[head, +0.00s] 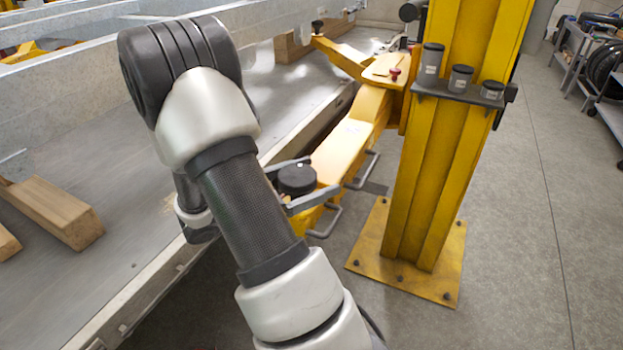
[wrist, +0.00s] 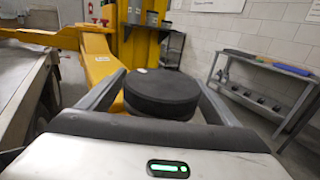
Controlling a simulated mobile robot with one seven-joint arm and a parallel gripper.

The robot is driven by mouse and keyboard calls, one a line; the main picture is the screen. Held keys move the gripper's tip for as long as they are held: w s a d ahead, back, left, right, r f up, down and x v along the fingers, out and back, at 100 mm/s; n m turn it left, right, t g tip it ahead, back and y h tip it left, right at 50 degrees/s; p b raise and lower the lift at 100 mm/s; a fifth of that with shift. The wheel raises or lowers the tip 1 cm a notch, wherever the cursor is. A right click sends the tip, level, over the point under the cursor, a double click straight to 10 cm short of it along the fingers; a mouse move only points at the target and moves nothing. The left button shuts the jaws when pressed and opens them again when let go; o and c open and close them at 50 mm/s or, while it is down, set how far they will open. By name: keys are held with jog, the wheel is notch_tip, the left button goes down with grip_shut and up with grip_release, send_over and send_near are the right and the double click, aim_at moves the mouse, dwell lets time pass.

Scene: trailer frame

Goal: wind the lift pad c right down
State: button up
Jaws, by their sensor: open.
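A round black lift pad (head: 297,178) sits at the near end of a yellow lift arm (head: 350,140). I cannot read a letter on it, so I cannot confirm that it is pad c. My gripper (head: 322,174) is open, with one finger on each side of this pad. The wrist view shows the pad (wrist: 162,93) between the fingers of my gripper (wrist: 159,78). I cannot tell whether either finger touches it. The pad's underside and any screw beneath it are hidden.
A yellow lift post (head: 450,130) stands on a bolted base plate, with a small shelf of cylindrical adapters (head: 461,78). The grey trailer frame (head: 130,240) with wooden blocks (head: 55,208) lies to the left. Open floor (head: 530,240) is at right. A cart (wrist: 262,90) stands by the wall.

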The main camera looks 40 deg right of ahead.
jog(key=shift+c, duration=0.3)
jog(key=c, duration=1)
jog(key=shift+s+r+m+g+y+p, duration=0.15)
jog(key=shift+m+g+p, duration=0.25)
jog(key=shift+g, duration=0.2)
jog(key=shift+s+r+m+g+y+p, duration=0.15)
jog(key=shift+m+g+p, duration=0.25)
jog(key=shift+g, duration=0.2)
jog(key=shift+s+a+f+m+g+y, duration=0.15)
jog(key=shift+f+m+g+y, duration=0.2)
jog(key=shift+m+g, duration=0.5)
jog(key=o, duration=1.1)
jog(key=shift+c, duration=0.2)
jog(key=shift+a+r, duration=0.1)
jog(key=p+v, duration=0.2)
jog(key=v, duration=1.5)
jog(key=shift+w, duration=0.3)
